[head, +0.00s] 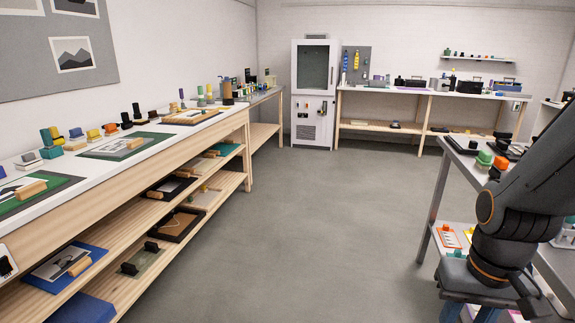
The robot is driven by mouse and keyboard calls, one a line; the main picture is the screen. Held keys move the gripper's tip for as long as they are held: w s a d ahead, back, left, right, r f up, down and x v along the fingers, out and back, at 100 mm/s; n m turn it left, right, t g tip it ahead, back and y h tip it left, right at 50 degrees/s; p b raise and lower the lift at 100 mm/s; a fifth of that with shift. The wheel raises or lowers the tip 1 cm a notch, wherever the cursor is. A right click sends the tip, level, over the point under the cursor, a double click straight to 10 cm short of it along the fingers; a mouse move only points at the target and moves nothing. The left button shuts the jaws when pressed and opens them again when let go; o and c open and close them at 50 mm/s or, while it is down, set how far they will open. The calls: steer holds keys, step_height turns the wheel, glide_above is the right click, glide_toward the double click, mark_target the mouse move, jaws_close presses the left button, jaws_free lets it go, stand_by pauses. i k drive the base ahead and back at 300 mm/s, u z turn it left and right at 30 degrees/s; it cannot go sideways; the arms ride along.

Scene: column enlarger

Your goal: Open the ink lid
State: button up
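I cannot pick out an ink container or its lid for certain. Small coloured items stand on the table at the right, among them a green-topped one (484,158) and an orange one (499,164); they are too small to tell whether any is ink. My arm fills the lower right and hides part of that table. My gripper's fingers do not show.
A long white-topped bench (70,167) with shelves runs along the left, holding prints and small coloured blocks. A white cabinet (301,98) and another bench (408,92) stand at the back. The grey floor (310,210) between is clear.

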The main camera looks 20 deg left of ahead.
mark_target(29, 158)
steer(key=u, duration=0.55)
steer(key=i, duration=1.3)
steer(key=u, duration=1.7)
steer(key=i, duration=1.3)
steer(key=u, duration=0.6)
